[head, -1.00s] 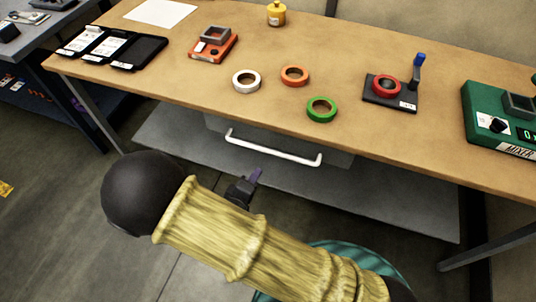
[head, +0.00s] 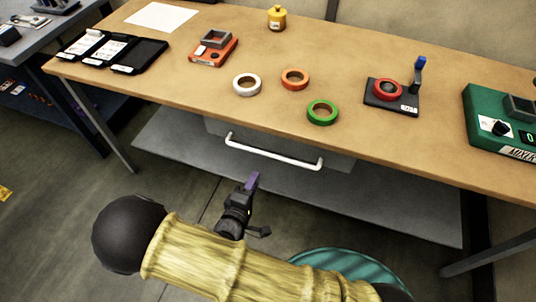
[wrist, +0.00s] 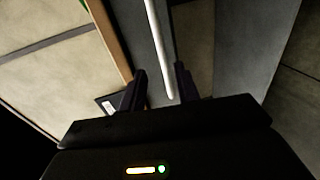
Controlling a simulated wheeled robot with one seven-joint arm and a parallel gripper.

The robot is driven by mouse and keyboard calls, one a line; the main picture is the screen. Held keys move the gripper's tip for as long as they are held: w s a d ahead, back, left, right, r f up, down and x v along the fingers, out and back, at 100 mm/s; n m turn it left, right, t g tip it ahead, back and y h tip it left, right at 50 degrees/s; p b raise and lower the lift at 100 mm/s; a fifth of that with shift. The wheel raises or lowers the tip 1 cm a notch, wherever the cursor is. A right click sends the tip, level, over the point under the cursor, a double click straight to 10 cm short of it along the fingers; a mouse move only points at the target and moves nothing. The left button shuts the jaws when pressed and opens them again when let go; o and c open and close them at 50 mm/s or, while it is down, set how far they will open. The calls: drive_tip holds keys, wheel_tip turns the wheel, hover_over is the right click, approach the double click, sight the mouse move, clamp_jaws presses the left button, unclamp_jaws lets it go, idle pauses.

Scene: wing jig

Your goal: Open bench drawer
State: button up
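The bench drawer (head: 340,161) is a grey box under the wooden bench top (head: 185,85), and it looks closed. Its long white bar handle (head: 272,153) runs across the front, and the handle also shows in the wrist view (wrist: 160,50). My gripper (head: 251,186) is in front of and below the handle in the head view, partly hidden by my arm. In the wrist view my gripper (wrist: 162,82) is open, with its dark fingers apart. The handle's end appears between the fingers in that picture; contact is not visible.
A grey lower shelf (head: 400,205) lies below the drawer. Open floor lies in front of the bench.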

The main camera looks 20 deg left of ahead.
sight(268, 153)
drive_tip(key=x, duration=1.3)
drive_tip(key=shift+w, duration=0.2)
clamp_jaws()
